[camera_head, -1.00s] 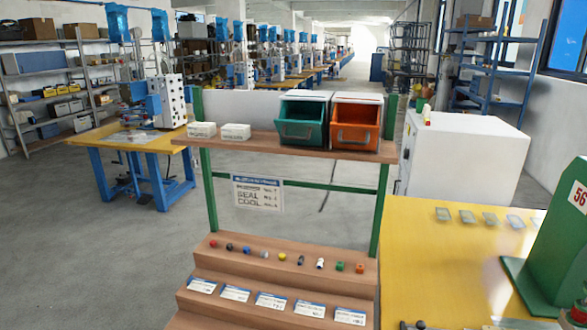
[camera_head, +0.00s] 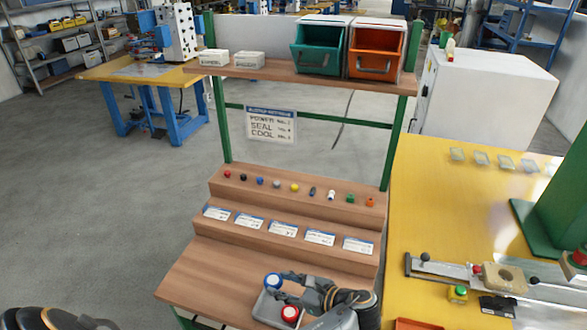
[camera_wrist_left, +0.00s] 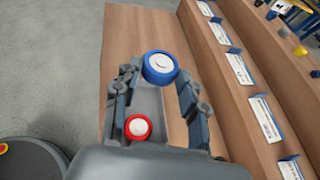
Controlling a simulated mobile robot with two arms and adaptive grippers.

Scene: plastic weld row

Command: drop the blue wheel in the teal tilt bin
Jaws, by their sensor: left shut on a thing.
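The blue wheel (camera_head: 273,280), blue-rimmed with a white hub, is low over the front board of the wooden stand. In the left wrist view the blue wheel (camera_wrist_left: 160,67) sits between the fingertips. My left gripper (camera_head: 297,287) is shut on it; the gripper also shows in the left wrist view (camera_wrist_left: 157,78). A red wheel (camera_head: 290,314) with a white hub lies on a grey tray (camera_wrist_left: 149,100), partly hidden between the fingers. The teal tilt bin (camera_head: 318,61) stands on the upper shelf, its front tilted open. My right gripper is not in view.
An orange tilt bin (camera_head: 374,64) stands right of the teal one. Small coloured parts and label cards (camera_head: 283,229) line the steps. A yellow table (camera_head: 440,200) with fixtures stands at right.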

